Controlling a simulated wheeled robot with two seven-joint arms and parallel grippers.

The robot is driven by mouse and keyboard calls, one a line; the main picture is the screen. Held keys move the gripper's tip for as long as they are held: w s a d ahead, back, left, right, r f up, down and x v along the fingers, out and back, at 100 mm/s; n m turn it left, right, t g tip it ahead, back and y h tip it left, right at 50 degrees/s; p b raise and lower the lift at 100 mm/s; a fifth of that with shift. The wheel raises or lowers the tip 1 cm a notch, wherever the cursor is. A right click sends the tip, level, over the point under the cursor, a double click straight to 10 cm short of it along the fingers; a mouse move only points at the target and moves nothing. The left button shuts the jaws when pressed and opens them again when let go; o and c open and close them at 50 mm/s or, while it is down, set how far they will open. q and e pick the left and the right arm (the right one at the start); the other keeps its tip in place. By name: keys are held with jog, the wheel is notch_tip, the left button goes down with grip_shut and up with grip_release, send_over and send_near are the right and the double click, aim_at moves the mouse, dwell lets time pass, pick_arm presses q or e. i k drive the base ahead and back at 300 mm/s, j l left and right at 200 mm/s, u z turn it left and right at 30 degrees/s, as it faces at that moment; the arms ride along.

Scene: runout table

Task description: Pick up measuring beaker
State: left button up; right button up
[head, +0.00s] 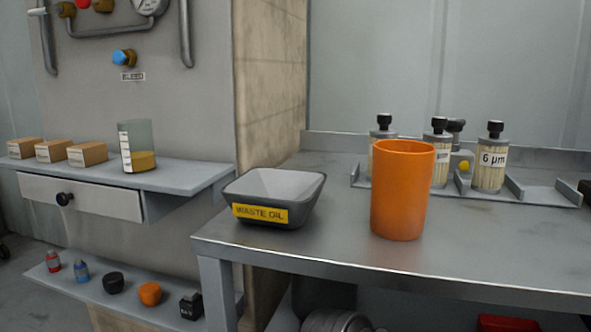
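The measuring beaker (137,143) is clear with a white scale strip and holds some amber liquid at its bottom. It stands upright at the right part of the grey shelf (190,172) on the left, above a drawer. Neither of my grippers shows in the head view.
Several small cardboard boxes (87,154) stand left of the beaker. A waste oil tray (268,213) and an orange cup (402,190) stand on the metal table (330,242). Filter bottles (490,160) stand in a rack behind. A lower shelf (70,286) holds small items.

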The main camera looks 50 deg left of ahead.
aim_at(135, 135)
jog(key=u, duration=2.45)
